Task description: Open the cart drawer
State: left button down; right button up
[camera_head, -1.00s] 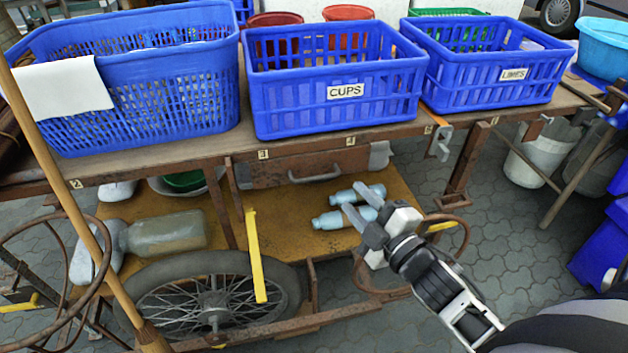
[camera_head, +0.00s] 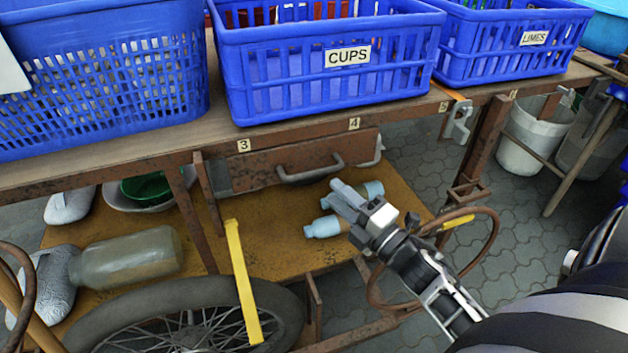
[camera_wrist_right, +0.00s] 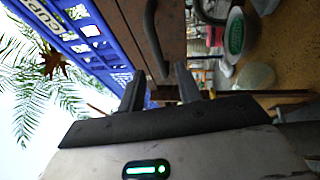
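The cart drawer (camera_head: 262,171) is a rusty brown box front under the table top, and it looks shut. Its bent metal handle (camera_head: 312,172) runs across the front. In the right wrist view the drawer front (camera_wrist_right: 172,28) is turned sideways and the dark handle (camera_wrist_right: 150,40) points down towards the gap between my fingers. My right gripper (camera_head: 340,187) is open and empty, just below and to the right of the handle in the head view. Its two fingers (camera_wrist_right: 159,80) are apart in the wrist view. I cannot tell whether they touch the handle. My left gripper is not in view.
Blue crates, one marked CUPS (camera_head: 335,85), stand on the table top (camera_head: 140,145). Below, a yellow shelf (camera_head: 280,250) holds pale blue bottles (camera_head: 325,227) behind my gripper. A yellow bar (camera_head: 241,285) and a wheel (camera_head: 150,305) stand in front. A metal clamp (camera_head: 458,120) hangs at right.

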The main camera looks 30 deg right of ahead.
aim_at(317, 175)
jog(key=x, duration=0.7)
jog(key=shift+w+r, duration=0.15)
jog(key=shift+w, duration=0.15)
grip_shut()
